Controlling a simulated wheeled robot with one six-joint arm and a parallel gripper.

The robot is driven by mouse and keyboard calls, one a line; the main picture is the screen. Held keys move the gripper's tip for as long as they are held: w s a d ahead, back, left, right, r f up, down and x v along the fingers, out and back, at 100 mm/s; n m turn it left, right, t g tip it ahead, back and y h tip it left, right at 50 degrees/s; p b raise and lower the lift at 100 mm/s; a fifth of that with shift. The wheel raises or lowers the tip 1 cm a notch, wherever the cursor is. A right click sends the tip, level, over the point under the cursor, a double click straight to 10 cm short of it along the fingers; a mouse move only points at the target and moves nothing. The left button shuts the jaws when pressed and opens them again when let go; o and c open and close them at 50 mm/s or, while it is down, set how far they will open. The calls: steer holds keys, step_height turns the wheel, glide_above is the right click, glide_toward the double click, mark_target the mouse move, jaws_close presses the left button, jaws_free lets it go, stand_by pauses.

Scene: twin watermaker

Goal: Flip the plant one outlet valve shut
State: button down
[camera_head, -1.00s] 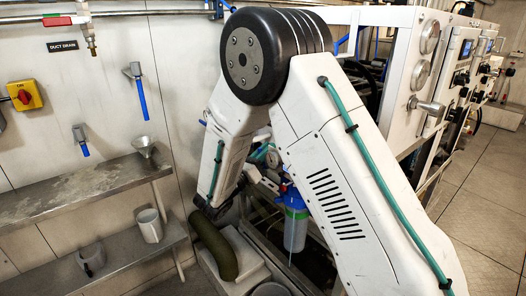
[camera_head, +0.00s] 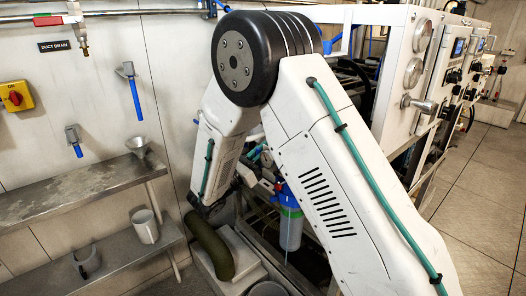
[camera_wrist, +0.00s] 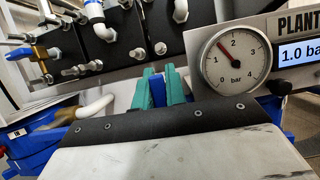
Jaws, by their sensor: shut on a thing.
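In the wrist view my gripper (camera_wrist: 157,88) shows as two teal fingertips above the dark edge of its body. They are shut on a blue piece (camera_wrist: 158,93), seen only as a narrow strip between them. It looks like a valve handle, but its full shape and angle are hidden. In the head view my own arm hides the fingertips and the valve.
A digital display (camera_wrist: 302,53) reads about 1.0. Black blocks with white and metal fittings (camera_wrist: 97,30) lie behind the fingertips. A white hose (camera_wrist: 96,107) is at the left. In the head view a blue-topped filter (camera_head: 291,225) stands beside my arm, with metal shelves (camera_head: 95,185) at left.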

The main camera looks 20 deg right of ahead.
steer(key=shift+f, duration=0.1)
steer(key=c, duration=1.4)
jaws_free()
steer(key=shift+c, duration=0.2)
